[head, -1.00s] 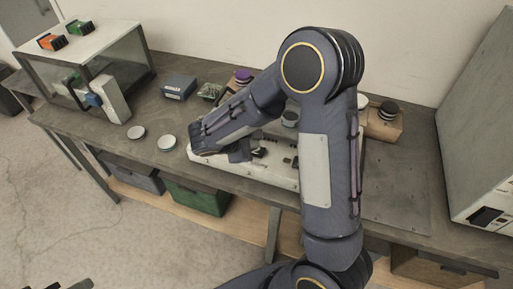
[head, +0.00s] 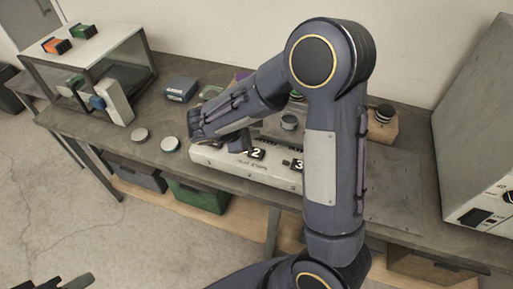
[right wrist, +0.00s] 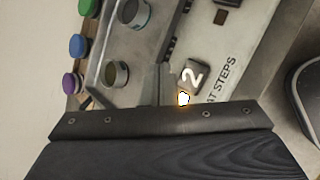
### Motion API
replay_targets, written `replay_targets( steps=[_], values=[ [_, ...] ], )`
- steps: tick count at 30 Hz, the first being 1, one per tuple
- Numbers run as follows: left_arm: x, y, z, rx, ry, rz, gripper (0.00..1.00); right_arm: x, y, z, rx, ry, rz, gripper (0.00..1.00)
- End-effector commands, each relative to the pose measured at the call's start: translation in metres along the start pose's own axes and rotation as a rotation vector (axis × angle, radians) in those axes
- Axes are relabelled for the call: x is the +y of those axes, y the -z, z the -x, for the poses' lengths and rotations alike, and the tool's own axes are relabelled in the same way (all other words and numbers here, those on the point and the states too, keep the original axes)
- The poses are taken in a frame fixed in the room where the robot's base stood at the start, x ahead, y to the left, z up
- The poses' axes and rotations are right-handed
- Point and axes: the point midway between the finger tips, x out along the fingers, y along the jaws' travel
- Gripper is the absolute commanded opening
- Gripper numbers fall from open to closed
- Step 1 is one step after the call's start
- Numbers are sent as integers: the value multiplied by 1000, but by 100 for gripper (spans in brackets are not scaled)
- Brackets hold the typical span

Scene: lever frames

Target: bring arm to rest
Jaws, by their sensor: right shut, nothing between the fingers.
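My right gripper (head: 240,146) is shut and empty, just above the front of a white panel unit (head: 228,168) on the bench. Lettering ending in "AT STEPS" runs along the unit there. A small orange-white glow (right wrist: 183,98) shows near that tile. My right arm hides much of the unit's right side. A dark shape at the lower left edge of the head view looks like part of my left gripper (head: 62,283); its jaws cannot be made out.
A blue box (head: 181,88) and a glass-sided case (head: 112,62) stand farther left. A metal cup (head: 289,121) is behind the unit. A wooden block (head: 383,128) and large grey cabinet (head: 478,130) are right.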

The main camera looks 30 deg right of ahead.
Motion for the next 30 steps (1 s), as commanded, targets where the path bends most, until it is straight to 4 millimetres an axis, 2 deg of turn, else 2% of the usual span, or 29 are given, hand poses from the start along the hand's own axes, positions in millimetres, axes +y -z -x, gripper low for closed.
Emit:
replay_targets(
  steps=[17,20,23,27,30],
  values=[
    [1,1,2,0,0,0,35,1,-5,3,3,10,-12,0],
    [1,1,2,0,0,0,35,-7,-22,6,24,68,-77,0],
    [1,1,2,0,0,0,35,-25,-52,14,78,186,-212,0],
    [1,1,2,0,0,0,35,-66,-92,37,201,399,-473,0],
    [1,1,2,0,0,0,35,-94,-110,58,307,539,-668,0]
  ],
)
